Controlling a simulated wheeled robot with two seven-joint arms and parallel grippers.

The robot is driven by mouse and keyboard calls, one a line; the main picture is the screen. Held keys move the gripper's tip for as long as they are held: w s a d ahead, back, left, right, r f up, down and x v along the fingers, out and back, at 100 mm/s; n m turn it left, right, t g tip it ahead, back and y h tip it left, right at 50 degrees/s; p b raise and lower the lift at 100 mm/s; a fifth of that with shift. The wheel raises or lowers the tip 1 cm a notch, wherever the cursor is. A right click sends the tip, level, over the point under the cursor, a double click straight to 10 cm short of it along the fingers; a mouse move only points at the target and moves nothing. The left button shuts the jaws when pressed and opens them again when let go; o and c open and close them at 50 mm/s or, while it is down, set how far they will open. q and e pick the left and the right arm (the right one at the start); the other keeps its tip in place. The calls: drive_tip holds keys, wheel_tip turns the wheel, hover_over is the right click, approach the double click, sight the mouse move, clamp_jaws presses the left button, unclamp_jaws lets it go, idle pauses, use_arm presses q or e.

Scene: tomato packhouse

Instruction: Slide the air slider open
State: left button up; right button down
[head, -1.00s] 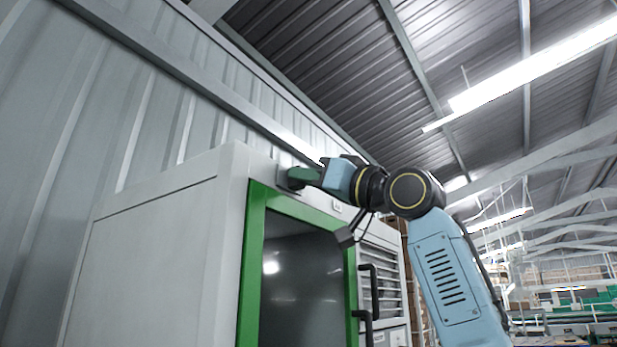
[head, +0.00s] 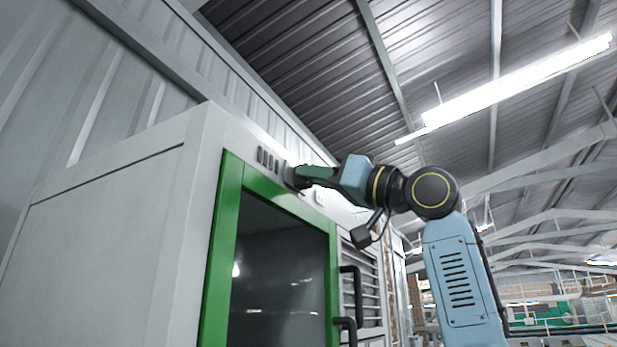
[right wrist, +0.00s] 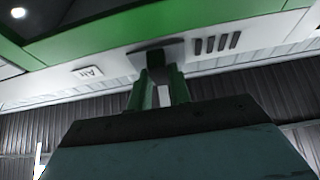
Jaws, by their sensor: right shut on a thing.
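The air slider (head: 290,174) is a small dark grey plate with a knob on the pale top band of the cabinet, above the green door frame. Several dark vent slots (head: 268,160) are uncovered just to its left. My right gripper (head: 302,175) is shut on the slider's knob. In the right wrist view the slider (right wrist: 172,49) sits between the tips of my green fingers (right wrist: 158,72), with the bare slots (right wrist: 216,43) to its right. The fingers partly hide the knob. My left gripper is not in view.
The cabinet has a green-framed glass door (head: 278,270) with a dark handle (head: 350,300). A small "Air" label (right wrist: 87,73) is on the band beside the slider. A corrugated wall (head: 60,90) stands behind the cabinet.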

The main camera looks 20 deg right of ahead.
drive_tip(key=shift+d+r, duration=0.15)
drive_tip(key=shift+d, duration=0.1)
drive_tip(key=c, duration=1.5)
unclamp_jaws()
drive_tip(key=shift+c, duration=0.2)
drive_tip(key=shift+o, duration=1.3)
drive_tip(key=shift+w, duration=0.1)
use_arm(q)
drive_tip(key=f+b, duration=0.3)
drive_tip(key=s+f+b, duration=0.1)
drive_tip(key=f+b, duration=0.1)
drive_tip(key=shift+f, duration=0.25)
use_arm(e)
drive_tip(key=v, duration=1.3)
drive_tip(key=shift+f, duration=0.3)
drive_tip(key=shift+d, duration=0.15)
